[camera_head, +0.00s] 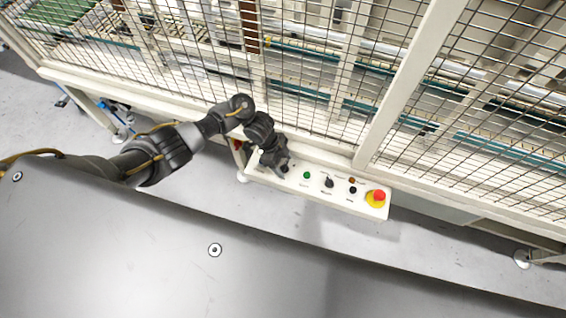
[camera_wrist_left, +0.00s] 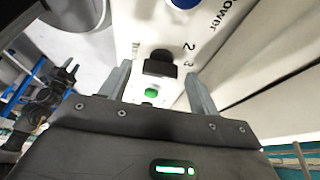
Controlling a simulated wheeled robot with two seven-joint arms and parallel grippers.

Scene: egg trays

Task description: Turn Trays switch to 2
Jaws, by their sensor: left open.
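The white control panel (camera_head: 318,185) sticks out from the fence below the mesh. My left gripper (camera_head: 284,168) is over its left end in the head view and covers the controls there. In the left wrist view, a black rotary switch (camera_wrist_left: 160,66) stands between the open fingertips of my left gripper (camera_wrist_left: 157,76). The fingers are on either side of it, and I see no clear contact. The numbers 2 and 3 are printed beside the switch; its exact setting and name are hard to read.
A green button (camera_wrist_left: 151,93) shows between the fingers, and a blue button (camera_wrist_left: 184,3) is near "Power". The mesh fence (camera_head: 310,120) rises behind.

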